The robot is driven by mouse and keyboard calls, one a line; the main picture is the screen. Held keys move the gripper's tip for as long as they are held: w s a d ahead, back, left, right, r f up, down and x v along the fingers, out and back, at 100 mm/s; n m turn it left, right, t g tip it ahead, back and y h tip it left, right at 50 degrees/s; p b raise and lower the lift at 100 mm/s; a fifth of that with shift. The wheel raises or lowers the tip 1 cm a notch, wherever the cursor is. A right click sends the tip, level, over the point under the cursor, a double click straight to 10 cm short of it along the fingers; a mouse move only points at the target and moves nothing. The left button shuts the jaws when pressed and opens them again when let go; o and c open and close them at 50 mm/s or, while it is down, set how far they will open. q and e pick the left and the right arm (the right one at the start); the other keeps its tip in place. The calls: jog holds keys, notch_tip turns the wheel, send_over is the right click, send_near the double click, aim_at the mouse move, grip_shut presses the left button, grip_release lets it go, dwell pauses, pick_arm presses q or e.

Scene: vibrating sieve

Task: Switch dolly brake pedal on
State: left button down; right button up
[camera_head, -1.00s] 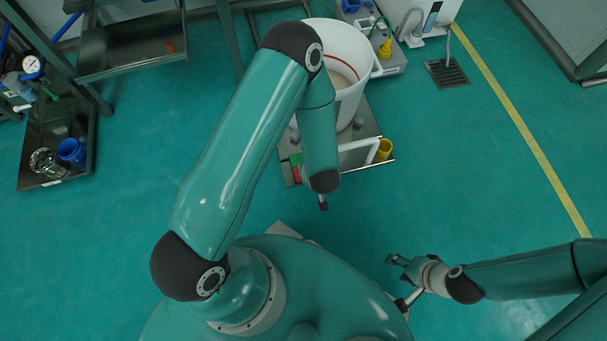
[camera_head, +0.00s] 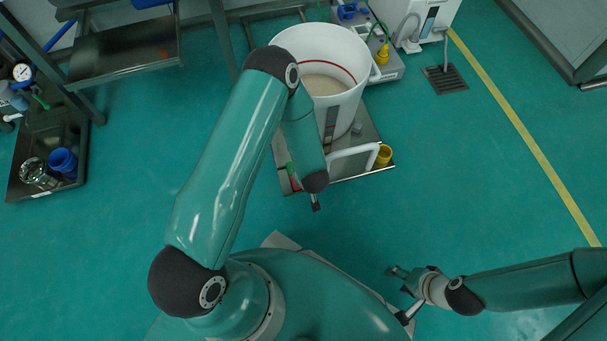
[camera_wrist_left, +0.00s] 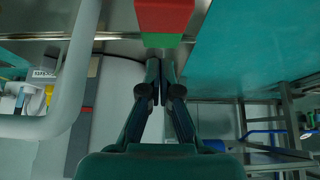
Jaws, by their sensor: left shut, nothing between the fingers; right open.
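The dolly (camera_head: 371,137) is a low metal platform with a white handle (camera_head: 352,160). Its brake pedal (camera_head: 296,184) is a small red and green block at the front left corner, partly covered by my left arm. In the left wrist view the pedal (camera_wrist_left: 165,16) is large at the top centre, red with a green band. My left gripper (camera_head: 315,206) is shut and empty, close to the dolly's front edge. Its fingertips (camera_wrist_left: 160,66) show just below the green band; contact cannot be told. My right gripper (camera_head: 397,277) is open and empty, away from the dolly.
A metal shelf (camera_head: 125,55) stands at the back left, a tray (camera_head: 80,150) at the left. The floor right of the dolly is clear.

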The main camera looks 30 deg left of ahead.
pick_arm(q)
notch_tip(320, 180, down, 5)
jog(key=shift+s+d+r+b, duration=0.15)
jog(key=shift+r+b, duration=0.05)
jog(key=shift+b, duration=0.7)
pick_arm(e)
notch_tip(320, 180, down, 2)
jog(key=shift+f, duration=0.25)
pick_arm(q)
jog(key=shift+s+d+f, duration=0.1)
jog(key=shift+d, duration=0.05)
jog(key=shift+s+d+f, duration=0.3)
jog(key=shift+d+f, duration=0.05)
jog(key=shift+f, duration=0.1)
jog(key=shift+r, duration=0.1)
pick_arm(e)
jog(key=shift+r, duration=0.1)
pick_arm(q)
jog(key=shift+r+p, duration=0.7)
jog(key=shift+r, duration=0.05)
pick_arm(e)
jog(key=shift+r, duration=0.6)
